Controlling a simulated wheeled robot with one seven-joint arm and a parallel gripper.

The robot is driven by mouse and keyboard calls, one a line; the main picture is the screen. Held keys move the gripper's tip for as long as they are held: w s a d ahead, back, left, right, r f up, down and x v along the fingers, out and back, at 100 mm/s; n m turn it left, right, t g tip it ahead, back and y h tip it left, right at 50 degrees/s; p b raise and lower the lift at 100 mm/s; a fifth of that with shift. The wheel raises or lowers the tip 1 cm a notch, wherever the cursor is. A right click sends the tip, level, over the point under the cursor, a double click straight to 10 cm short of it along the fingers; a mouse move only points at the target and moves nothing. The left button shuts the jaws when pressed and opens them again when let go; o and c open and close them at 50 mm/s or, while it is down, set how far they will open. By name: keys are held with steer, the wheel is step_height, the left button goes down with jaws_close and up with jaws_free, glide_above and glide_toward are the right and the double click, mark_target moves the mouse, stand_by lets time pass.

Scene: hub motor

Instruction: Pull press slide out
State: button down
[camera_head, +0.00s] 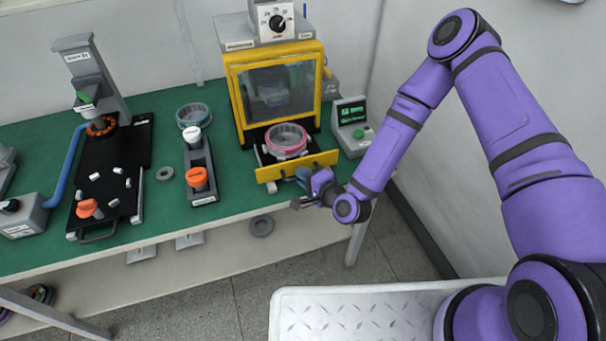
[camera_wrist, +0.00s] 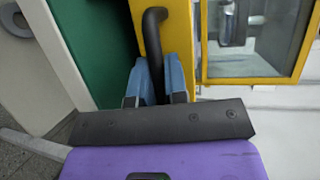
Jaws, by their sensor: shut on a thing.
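The press (camera_head: 283,85) is a yellow frame with a clear window, standing at the back of the green table. Its slide (camera_head: 297,166) has a yellow front and sticks out below the window. A pink-ringed round part (camera_head: 286,140) sits on the slide. My gripper (camera_head: 303,178) is at the slide's front, at its right part. In the wrist view, my gripper's blue fingers (camera_wrist: 153,82) are shut around the black handle (camera_wrist: 154,40) on the yellow slide front. The handle is mostly hidden in the head view.
A control box with a green screen (camera_head: 351,124) stands right of the press. A stand with an orange knob (camera_head: 197,178) and a black fixture board (camera_head: 110,180) lie to the left. The floor in front of the table is open, beside a metal-plate surface (camera_head: 345,312).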

steer(key=c, duration=1.2)
jaws_free()
steer(key=shift+o, duration=0.2)
steer(key=shift+d, duration=0.1)
steer(key=v, duration=1)
steer(key=shift+s+d, duration=0.2)
steer(key=shift+s, duration=0.1)
steer(key=shift+w+r, duration=0.1)
steer(key=shift+r, duration=0.1)
